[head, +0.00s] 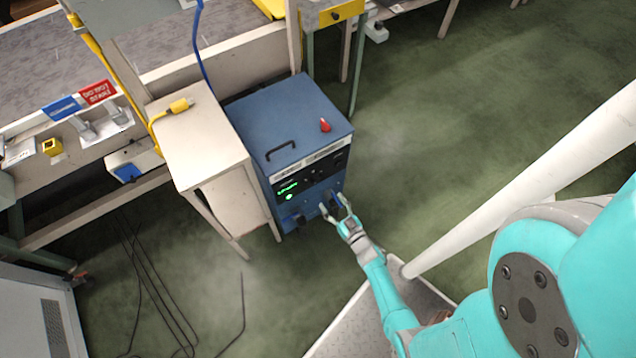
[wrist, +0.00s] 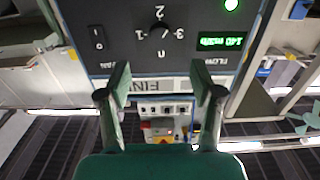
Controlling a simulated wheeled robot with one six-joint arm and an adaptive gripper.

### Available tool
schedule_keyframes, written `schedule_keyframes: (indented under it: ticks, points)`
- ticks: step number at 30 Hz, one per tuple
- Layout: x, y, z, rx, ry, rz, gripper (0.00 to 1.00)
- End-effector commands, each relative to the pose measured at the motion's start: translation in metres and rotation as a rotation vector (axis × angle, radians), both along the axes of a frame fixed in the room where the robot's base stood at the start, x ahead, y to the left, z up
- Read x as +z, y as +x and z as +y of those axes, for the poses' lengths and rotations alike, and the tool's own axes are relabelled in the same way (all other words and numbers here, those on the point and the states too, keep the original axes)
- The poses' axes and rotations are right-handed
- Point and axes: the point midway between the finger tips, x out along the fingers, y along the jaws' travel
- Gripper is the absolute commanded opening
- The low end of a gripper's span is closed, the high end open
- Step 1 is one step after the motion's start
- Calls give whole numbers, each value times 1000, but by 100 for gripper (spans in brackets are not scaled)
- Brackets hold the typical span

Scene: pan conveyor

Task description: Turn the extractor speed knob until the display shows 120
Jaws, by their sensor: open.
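The extractor is a blue box-shaped cabinet (head: 290,120) with a dark control panel. Its lit green display (head: 287,188) shows at the panel's left side in the head view. In the wrist view the panel appears upside down, and the display (wrist: 219,41) seems to read 140, in small, hard-to-read text. A dark round knob (wrist: 160,32) sits at the top middle there, with figures around it. My gripper (wrist: 161,78) is open, its two fingers spread below the knob in the picture and not around it. In the head view my gripper (head: 336,206) is at the cabinet's lower front.
A rocker switch (wrist: 97,38) and a round green light (wrist: 231,5) are also on the panel. A pale bench (head: 200,140) with a yellow plug stands left of the cabinet. A red item (head: 325,125) is on the cabinet top. Green floor (head: 450,130) is clear to the right.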

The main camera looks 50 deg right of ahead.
Motion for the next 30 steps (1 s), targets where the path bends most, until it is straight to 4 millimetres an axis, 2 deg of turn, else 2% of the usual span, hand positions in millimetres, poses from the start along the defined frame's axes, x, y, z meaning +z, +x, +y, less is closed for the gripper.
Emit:
schedule_keyframes:
  ticks: [9, 15, 21, 29, 30]
  points:
    - [1, 54, -14, 3, -1, 0, 65]
    - [0, 80, -22, 1, 0, 0, 65]
    - [0, 91, -25, 1, 0, 1, 65]
    - [0, 92, -26, 0, 1, 2, 65]
    - [0, 92, -26, 0, 1, 2, 63]
